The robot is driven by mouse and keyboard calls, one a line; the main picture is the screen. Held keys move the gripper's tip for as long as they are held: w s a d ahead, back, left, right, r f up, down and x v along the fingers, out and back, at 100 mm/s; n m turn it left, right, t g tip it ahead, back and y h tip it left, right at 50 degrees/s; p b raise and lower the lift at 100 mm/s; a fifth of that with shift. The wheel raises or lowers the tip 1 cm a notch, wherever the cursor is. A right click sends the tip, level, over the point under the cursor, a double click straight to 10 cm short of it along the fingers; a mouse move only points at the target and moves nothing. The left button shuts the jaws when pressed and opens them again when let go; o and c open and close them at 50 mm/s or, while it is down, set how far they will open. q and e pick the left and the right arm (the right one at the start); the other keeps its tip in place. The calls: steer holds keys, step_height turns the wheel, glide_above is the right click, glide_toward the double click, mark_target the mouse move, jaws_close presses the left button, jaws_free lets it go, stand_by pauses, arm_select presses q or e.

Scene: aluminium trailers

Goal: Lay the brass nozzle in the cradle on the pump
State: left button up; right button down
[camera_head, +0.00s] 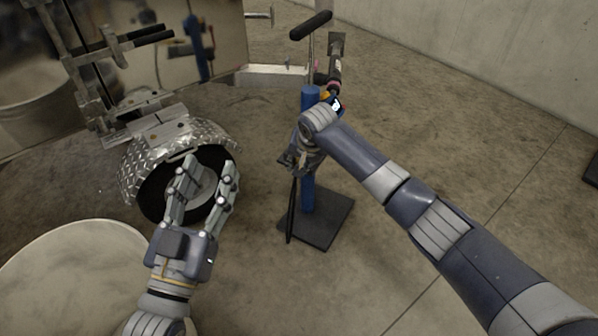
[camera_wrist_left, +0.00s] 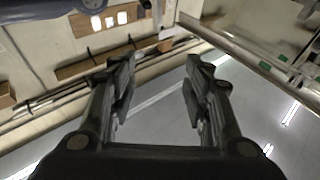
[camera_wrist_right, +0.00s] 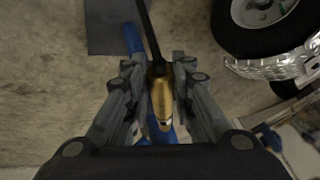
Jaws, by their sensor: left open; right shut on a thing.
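The pump is a blue post (camera_head: 308,190) on a dark square base plate (camera_head: 325,222), with a black handle (camera_head: 311,25) on top. My right gripper (camera_head: 297,160) is beside the upper post, partly hidden by its own wrist. In the right wrist view it is shut on the brass nozzle (camera_wrist_right: 161,94), whose black hose (camera_wrist_right: 149,35) runs away from it; the blue post shows behind. I cannot make out the cradle with certainty. My left gripper (camera_head: 208,170) is open and empty, in front of the wheel in the head view; it also shows in the left wrist view (camera_wrist_left: 160,62).
A tyre (camera_head: 150,190) under a diamond-plate fender (camera_head: 132,165) belongs to the aluminium trailer (camera_head: 215,45) at left. A pale round surface (camera_head: 70,280) is at lower left. A concrete wall (camera_head: 480,45) stands behind.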

arm_select(q)
steer(key=s+r+t+h+b, duration=0.1)
steer(key=s+r+t, duration=0.2)
steer(key=r, duration=0.3)
steer(key=shift+s+r+t, duration=0.15)
steer(key=shift+s+t, duration=0.1)
steer(key=shift+t, duration=0.35)
arm_select(e)
step_height(320, 180, down, 3)
arm_select(q)
steer(key=shift+w, duration=0.1)
arm_select(e)
steer(key=shift+f, duration=0.15)
steer(key=c, duration=1.4)
jaws_free()
steer(key=shift+o, duration=0.2)
